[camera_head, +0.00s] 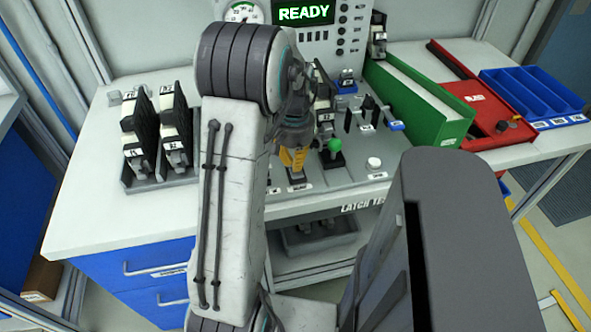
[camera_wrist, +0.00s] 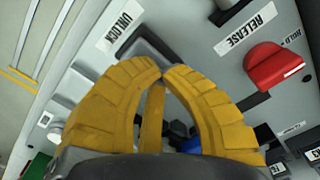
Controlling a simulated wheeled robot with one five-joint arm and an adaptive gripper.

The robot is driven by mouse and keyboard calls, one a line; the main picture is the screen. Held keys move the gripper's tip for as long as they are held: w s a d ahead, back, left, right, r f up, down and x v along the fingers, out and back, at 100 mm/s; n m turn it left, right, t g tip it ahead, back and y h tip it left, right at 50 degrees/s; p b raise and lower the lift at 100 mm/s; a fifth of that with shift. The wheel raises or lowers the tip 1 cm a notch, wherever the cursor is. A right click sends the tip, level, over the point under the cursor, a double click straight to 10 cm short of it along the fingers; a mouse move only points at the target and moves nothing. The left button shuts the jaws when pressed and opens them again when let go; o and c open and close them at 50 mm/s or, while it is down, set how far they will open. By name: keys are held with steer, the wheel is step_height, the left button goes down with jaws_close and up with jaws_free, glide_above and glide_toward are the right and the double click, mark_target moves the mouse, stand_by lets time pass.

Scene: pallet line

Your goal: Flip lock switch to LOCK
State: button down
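My gripper (camera_head: 292,160) is over the grey latch panel in the head view, its yellow fingers pointing down at the front of the panel. In the wrist view the fingers of my gripper (camera_wrist: 162,72) curve together and their tips are very close. A narrow yellow strip (camera_wrist: 152,118) shows between them; it may be the switch handle. I cannot tell whether the fingers press on it. The UNLOCK label (camera_wrist: 120,32) is just beyond the fingertips. The LOCK label does not show, and my fingers hide much of the switch area.
A red knob (camera_wrist: 275,67) sits by the RELEASE label at the right of the wrist view. A green-topped lever (camera_head: 334,146) and a white button (camera_head: 374,163) stand on the panel. The display reads READY.

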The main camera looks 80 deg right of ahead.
stand_by(0.3)
steer(key=shift+r+p, duration=2.85)
steer(key=shift+r, duration=0.6)
